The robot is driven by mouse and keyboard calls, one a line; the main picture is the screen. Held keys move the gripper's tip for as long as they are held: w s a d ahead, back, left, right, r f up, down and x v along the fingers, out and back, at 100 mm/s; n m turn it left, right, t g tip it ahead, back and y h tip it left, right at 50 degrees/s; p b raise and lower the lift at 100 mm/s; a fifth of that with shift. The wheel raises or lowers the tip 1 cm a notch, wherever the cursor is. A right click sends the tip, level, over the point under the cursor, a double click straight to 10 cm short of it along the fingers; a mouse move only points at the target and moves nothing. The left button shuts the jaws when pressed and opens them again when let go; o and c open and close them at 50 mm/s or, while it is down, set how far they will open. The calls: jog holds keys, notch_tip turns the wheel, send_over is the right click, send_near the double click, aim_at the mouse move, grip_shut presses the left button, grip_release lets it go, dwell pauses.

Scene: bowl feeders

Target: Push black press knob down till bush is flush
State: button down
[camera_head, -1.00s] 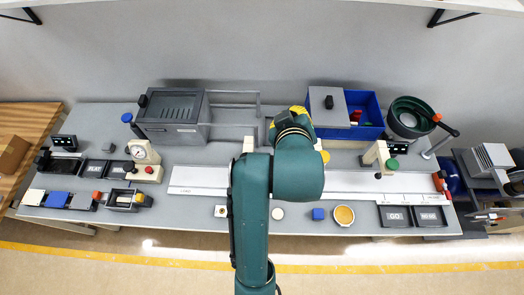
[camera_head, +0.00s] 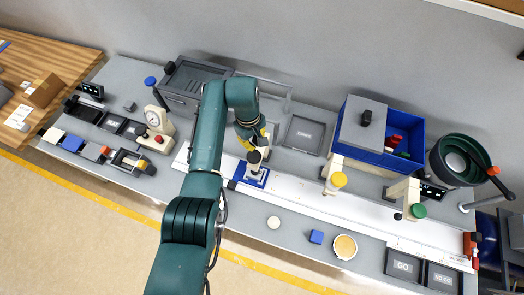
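The black press knob (camera_head: 254,157) sits on top of a small beige press post (camera_head: 255,169), which stands on a blue base (camera_head: 239,174) on the white strip in mid-bench. My gripper (camera_head: 260,145) is just above and behind the knob, with its yellow part showing. I cannot tell whether it touches the knob. Its fingers are too small and too hidden to show whether they are open or shut. The bush is not discernible under the press.
A post with a yellow knob (camera_head: 339,180) and one with a green knob (camera_head: 419,211) stand to the right. Behind are a dark tray (camera_head: 302,134) and a blue bin (camera_head: 412,132). A gauge stand (camera_head: 155,122) is left.

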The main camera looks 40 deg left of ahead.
aim_at(254, 156)
jog(key=shift+s+a, duration=0.25)
jog(key=shift+a, duration=0.15)
jog(key=f+b, duration=0.6)
jog(key=f, duration=0.1)
jog(key=shift+d, duration=0.4)
